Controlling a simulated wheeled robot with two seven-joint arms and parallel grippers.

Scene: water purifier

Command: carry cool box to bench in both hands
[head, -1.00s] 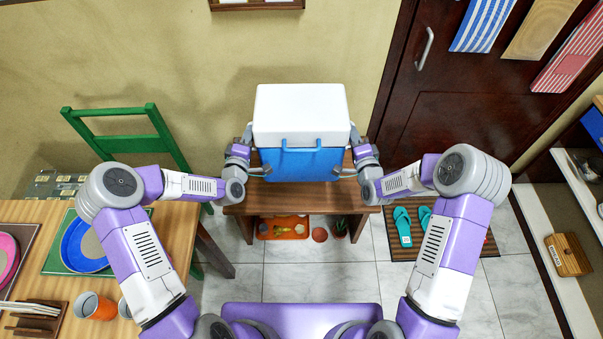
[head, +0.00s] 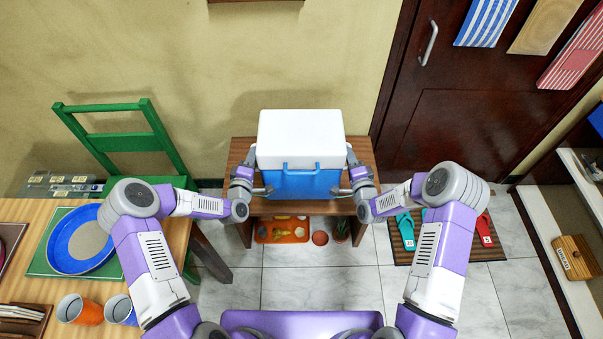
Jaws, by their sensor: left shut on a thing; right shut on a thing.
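The cool box (head: 302,180) has a blue body and a white lid (head: 301,137). It is upright, at or just above the top of the wooden bench (head: 242,150) by the wall; I cannot tell whether its base touches. My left gripper (head: 262,191) is shut on the box's left side. My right gripper (head: 343,191) is shut on its right side. A blue handle (head: 301,168) shows on the front of the box. The bench top shows on both sides of the box, and its rear part is hidden behind the lid.
An orange tray (head: 283,230), a reddish ball (head: 320,238) and a plant (head: 342,228) are under the bench. A green chair (head: 125,140) and a table with a blue plate (head: 65,240) stand left. A slipper mat (head: 440,250) lies right. Tiled floor in front is clear.

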